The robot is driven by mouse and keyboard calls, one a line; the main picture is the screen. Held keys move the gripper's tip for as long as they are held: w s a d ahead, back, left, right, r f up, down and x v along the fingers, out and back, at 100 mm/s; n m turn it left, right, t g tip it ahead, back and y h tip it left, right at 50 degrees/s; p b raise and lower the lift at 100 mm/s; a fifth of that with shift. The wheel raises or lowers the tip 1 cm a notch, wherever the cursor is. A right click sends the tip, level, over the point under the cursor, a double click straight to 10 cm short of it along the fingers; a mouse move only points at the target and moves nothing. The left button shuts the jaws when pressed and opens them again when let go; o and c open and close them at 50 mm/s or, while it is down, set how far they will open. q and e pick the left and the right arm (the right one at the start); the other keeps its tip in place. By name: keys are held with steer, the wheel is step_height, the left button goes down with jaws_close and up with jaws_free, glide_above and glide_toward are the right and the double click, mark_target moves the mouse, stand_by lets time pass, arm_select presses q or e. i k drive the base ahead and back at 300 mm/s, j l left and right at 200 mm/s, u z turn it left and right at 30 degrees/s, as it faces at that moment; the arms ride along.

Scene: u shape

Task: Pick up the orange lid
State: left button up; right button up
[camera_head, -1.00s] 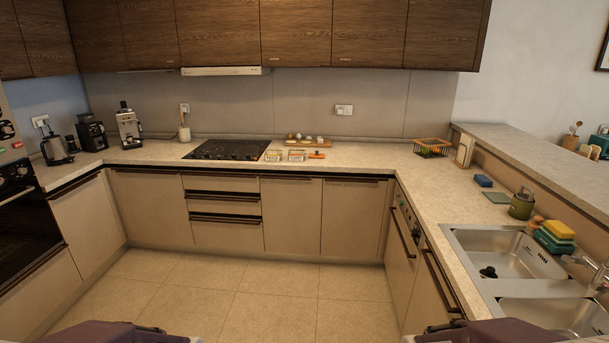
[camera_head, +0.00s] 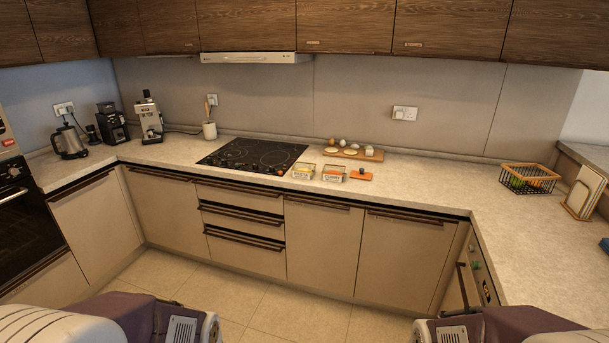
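The orange lid (camera_head: 362,174) is a small flat piece lying on the back counter, just right of two small containers. The right container (camera_head: 333,174) has an orange-red label and the left container (camera_head: 303,172) a yellow one. My arms show at the lower left and lower right edges, far from the lid. Neither gripper's fingers can be seen.
A wooden board (camera_head: 356,152) with eggs lies behind the lid. A black cooktop (camera_head: 252,156) is to the left. A wire basket (camera_head: 528,178) stands further right. The counter (camera_head: 425,188) between lid and basket is clear. Floor (camera_head: 275,300) lies open before the cabinets.

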mark_target(360, 174)
steer(key=i+j, duration=0.2)
steer(key=i, duration=0.3)
steer(key=i+j, duration=0.2)
steer(key=i, duration=0.35)
